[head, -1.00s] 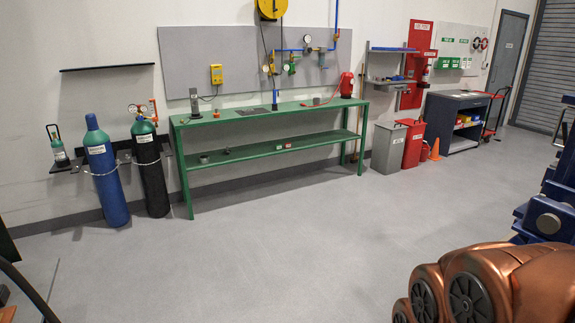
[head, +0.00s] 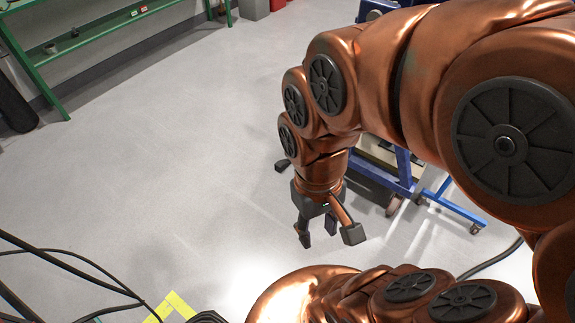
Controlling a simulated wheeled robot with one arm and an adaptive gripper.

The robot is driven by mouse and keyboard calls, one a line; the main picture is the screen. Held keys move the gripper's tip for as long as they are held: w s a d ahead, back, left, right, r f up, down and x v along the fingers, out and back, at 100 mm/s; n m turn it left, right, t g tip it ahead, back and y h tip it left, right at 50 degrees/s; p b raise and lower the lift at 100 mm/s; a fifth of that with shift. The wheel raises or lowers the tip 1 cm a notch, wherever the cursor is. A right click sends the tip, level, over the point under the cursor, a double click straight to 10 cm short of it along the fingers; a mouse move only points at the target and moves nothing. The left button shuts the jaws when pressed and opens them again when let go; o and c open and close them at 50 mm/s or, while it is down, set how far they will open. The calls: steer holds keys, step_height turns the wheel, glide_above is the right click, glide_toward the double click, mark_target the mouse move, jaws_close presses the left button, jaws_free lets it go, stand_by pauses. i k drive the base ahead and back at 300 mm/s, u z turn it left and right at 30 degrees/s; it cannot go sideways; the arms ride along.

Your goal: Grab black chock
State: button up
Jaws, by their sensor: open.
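A small dark block (head: 282,165), which looks like the black chock, lies on the grey floor just left of my arm's wrist in the head view. Its right side is close to the arm's outline, and part of it may be hidden. My gripper (head: 328,237) points down, with its dark fingers spread apart and nothing between them. It appears lower in the picture than the dark block and to its right, apart from it. How high the gripper is above the floor is hard to tell.
A blue wheeled frame (head: 405,185) stands on the floor right of and behind my gripper. Black cables (head: 75,268) cross the lower left. Yellow floor tape (head: 172,306) shows at the bottom. A green bench (head: 90,36) is at the upper left. The floor left of the gripper is clear.

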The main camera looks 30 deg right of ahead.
mark_target(280, 167)
steer(key=z, duration=0.4)
steer(key=i, duration=0.35)
steer(key=z, duration=0.6)
steer(key=i, duration=1.3)
steer(key=u, duration=2.4)
